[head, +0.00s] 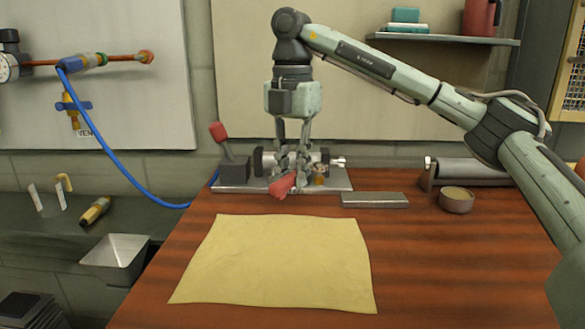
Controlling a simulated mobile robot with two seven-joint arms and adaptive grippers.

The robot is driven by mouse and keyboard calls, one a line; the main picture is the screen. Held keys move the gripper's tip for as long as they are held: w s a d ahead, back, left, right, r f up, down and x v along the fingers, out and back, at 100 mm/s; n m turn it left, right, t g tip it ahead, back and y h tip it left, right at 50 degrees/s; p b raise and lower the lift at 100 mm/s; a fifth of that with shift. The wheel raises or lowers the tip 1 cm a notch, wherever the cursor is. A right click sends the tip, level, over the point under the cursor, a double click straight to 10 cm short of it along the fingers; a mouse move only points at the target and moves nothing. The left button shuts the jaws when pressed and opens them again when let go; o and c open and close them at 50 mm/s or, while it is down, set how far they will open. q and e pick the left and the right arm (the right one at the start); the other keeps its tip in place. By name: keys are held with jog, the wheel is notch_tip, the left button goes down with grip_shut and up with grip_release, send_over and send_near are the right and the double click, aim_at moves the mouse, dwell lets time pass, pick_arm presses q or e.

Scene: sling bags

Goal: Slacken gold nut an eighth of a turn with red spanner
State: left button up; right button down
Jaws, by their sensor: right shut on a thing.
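My right gripper (289,172) reaches down from above at the back of the table and is shut on the red spanner (282,187). The spanner's red handle end points toward the front, just below the fingertips. The rest of the spanner is hidden by the fingers or too small to make out. A small gold fitting, likely the gold nut (320,176), shows just right of the fingers on the metal fixture (340,183). I cannot tell whether the spanner's jaw is around the nut. My left gripper is not in view.
A red-knobbed lever (218,133) stands at the fixture's left end. A yellow cloth (275,265) lies flat on the wooden table (440,280). A grey bar (374,200), a round tin (456,199) and a dark roller (470,169) lie to the right. A blue hose (130,178) hangs at left.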

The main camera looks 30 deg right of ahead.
jog(key=shift+f+b, duration=0.75)
jog(key=shift+f, duration=0.75)
jog(key=shift+s+d, duration=0.1)
jog(key=shift+s+d+n, duration=0.55)
jog(key=shift+s+n, duration=0.3)
jog(key=shift+n, duration=0.35)
jog(key=shift+s+d+n, duration=0.75)
jog(key=shift+d+n, duration=0.1)
jog(key=shift+n, duration=0.45)
jog(key=shift+s+d+n+p, duration=0.2)
jog(key=shift+s+d+n, duration=0.1)
jog(key=shift+d+n, duration=0.25)
jog(key=shift+s+d+n+p, duration=0.2)
jog(key=shift+s+d+n, duration=0.1)
jog(key=shift+d+n, duration=0.2)
